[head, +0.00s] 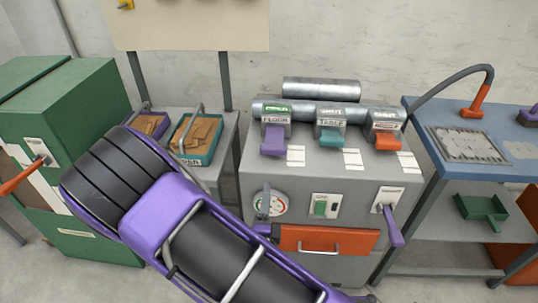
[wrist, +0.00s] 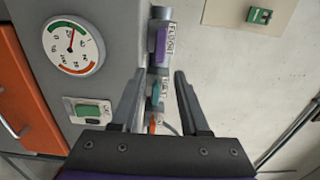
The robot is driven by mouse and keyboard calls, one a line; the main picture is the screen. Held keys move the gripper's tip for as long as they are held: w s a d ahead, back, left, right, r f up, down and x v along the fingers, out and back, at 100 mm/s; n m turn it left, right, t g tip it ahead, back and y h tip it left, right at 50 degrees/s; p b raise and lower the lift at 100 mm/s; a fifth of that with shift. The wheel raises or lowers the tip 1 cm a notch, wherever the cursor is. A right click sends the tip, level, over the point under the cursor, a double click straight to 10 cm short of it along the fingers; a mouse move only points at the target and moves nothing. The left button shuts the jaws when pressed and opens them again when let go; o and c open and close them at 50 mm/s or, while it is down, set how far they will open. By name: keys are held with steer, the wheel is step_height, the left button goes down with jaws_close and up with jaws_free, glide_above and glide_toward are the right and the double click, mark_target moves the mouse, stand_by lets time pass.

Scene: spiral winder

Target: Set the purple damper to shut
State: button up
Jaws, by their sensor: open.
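The tag wording is too small to read surely. In the wrist view the purple damper (wrist: 161,47) shows beyond the fingertips, with the teal damper (wrist: 155,94) between the fingers in the picture. My gripper (wrist: 160,74) is open and empty, apart from the purple damper. The gripper is not clear in the head view.
The grey machine (head: 330,185) carries a dial gauge (wrist: 73,46), a green switch (head: 321,206), a purple side lever (head: 392,225) and an orange drawer (head: 328,240). Bins stand left, a blue bench (head: 425,120) right. My arm crosses the lower left of the head view.

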mark_target(273, 153)
steer(key=w, duration=0.5)
steer(key=w+b, duration=0.1)
steer(key=w, duration=1.1)
steer(key=shift+d+b, duration=0.35)
jaws_close()
stand_by(0.5)
